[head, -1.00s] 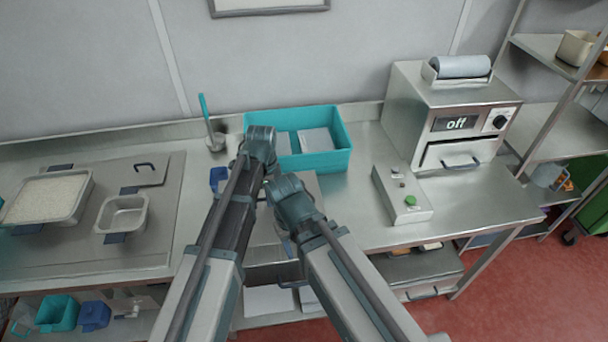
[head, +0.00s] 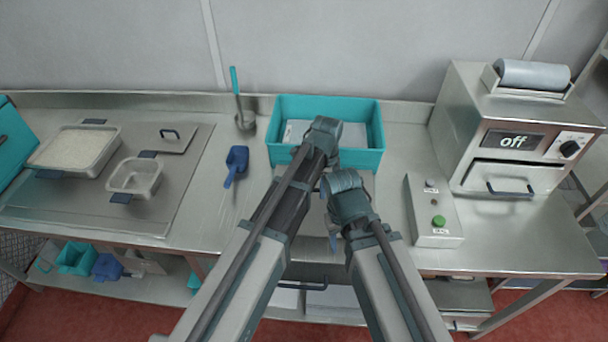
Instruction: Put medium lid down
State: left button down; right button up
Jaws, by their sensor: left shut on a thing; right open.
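My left gripper (head: 318,160) is at the front edge of the teal bin, with its fingers mostly hidden behind its wrist. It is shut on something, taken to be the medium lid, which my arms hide. A flat grey metal surface (head: 363,180) shows beside the wrists; I cannot tell whether it is that lid. My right gripper (head: 335,215) is open, just below and to the right of the left one, its fingers largely hidden. Another flat lid with a dark handle (head: 170,142) lies on the left mat.
The teal bin (head: 377,160) stands at the wall with pale flat items inside. A blue scoop (head: 237,160), a filled tray (head: 75,150) and a smaller empty tray (head: 135,175) are at left. A button box (head: 433,215) and an oven marked off (head: 500,120) are at right.

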aim_at(321, 203)
pick_arm(q)
jog(key=r+p, duration=0.1)
jog(key=s+r+p, duration=0.2)
jog(key=r, duration=0.1)
jog(key=shift+a, duration=0.1)
notch_tip(321, 203, down, 7)
jog(key=b, duration=0.6)
jog(key=shift+r, duration=0.2)
notch_tip(321, 203, down, 4)
jog(key=b, duration=0.4)
jog(key=shift+r, duration=0.2)
jog(key=shift+f, duration=0.15)
jog(key=c, duration=1.3)
grip_release()
jog(key=o, duration=0.4)
